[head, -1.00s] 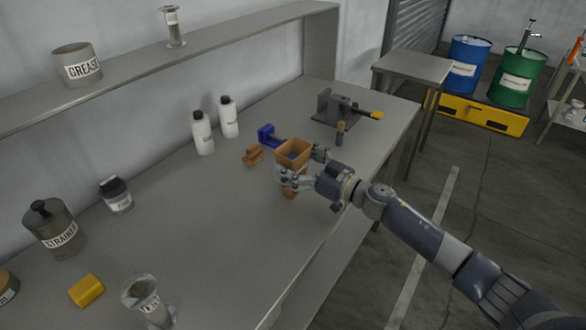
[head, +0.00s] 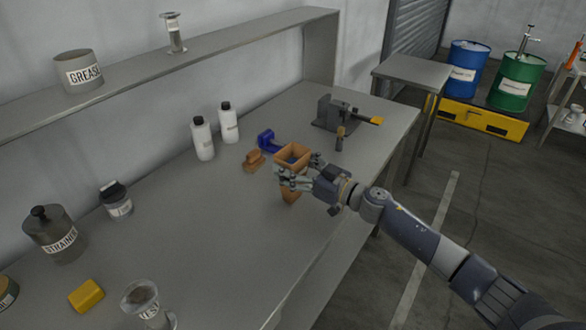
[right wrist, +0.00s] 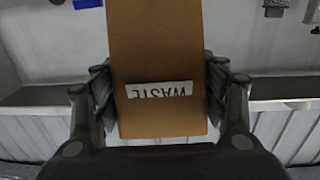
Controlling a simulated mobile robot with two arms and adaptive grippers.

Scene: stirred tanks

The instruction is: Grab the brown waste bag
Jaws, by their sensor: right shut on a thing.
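The brown waste bag (head: 289,194) is an open-topped box-like bag over the grey workbench. It also fills the middle of the right wrist view (right wrist: 160,50), where its WASTE label reads upside down. My right gripper (head: 294,178) is shut on the bag, with one finger on each side of it in the right wrist view (right wrist: 160,95). In the head view the fingers cover part of the bag's middle. I cannot tell how far its bottom is from the bench. My left gripper is not in view.
On the workbench (head: 190,250), a small brown block (head: 253,161) and a blue clamp-like object (head: 266,140) stand close behind the bag. Two white bottles (head: 203,138) are farther left, a grey vise-like device (head: 333,113) at the right.

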